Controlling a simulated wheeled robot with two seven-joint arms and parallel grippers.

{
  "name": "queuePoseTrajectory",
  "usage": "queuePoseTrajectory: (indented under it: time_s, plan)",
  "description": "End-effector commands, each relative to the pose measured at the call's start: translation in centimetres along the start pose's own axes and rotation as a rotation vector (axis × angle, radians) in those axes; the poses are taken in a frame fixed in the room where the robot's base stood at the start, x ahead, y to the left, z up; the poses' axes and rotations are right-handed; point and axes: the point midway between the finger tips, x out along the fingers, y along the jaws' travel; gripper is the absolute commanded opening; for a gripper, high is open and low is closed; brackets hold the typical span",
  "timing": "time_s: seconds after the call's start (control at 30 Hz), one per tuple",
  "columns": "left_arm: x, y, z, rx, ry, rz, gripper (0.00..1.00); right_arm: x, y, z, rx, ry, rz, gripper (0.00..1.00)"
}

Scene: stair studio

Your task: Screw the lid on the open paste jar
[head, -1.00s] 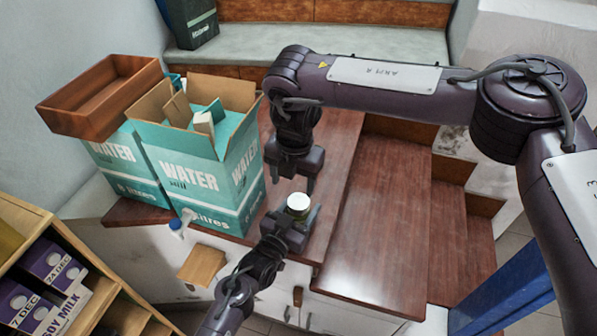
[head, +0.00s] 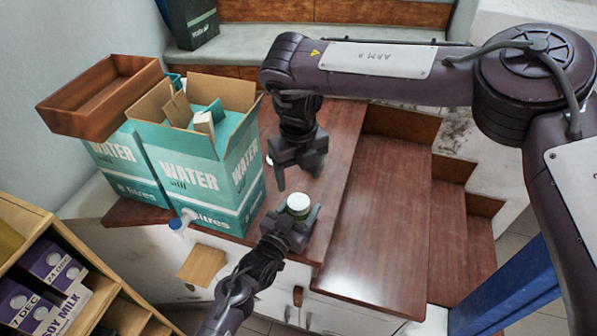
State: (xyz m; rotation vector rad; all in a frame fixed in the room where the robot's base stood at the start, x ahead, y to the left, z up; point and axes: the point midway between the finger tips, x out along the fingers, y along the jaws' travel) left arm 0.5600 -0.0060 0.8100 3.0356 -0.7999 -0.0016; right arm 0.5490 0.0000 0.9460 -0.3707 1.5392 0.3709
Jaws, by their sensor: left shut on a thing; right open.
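The paste jar (head: 298,202) is small, with a pale top and a green side. It is upright near the front of the wooden surface. My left gripper (head: 298,213) is shut on it from the front. My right gripper (head: 300,180) points down, open and empty, just above and behind the jar. A small white thing (head: 268,160) shows at the left edge of the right gripper, mostly hidden. It may be the lid, but I cannot tell. Whether the jar's top is open or covered is too small to tell.
Teal water cartons (head: 200,180) stand close on the left, one open, with a brown wooden tray (head: 95,98) on top behind. Wooden steps (head: 380,220) to the right are clear. A shelf with soy milk boxes (head: 50,265) is at front left.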

Motion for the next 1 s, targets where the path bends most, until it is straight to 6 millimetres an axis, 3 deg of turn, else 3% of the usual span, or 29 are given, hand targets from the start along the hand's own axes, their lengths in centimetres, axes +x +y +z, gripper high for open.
queuePoseTrajectory:
  time_s: [0.5,0.93,1.0]
  plan:
    - [0.0,0.0,0.0,0.0,0.0,0.0,0.0,6.8,0.0,-0.1,0.001,0.002,0.0,0.64]
    - [0.0,0.0,0.0,0.0,0.0,0.0,0.0,7.9,0.0,0.0,0.002,0.0,-0.001,0.64]
    - [0.0,0.0,0.0,0.0,0.0,0.0,0.0,7.9,0.0,0.0,0.002,0.0,-0.001,0.58]
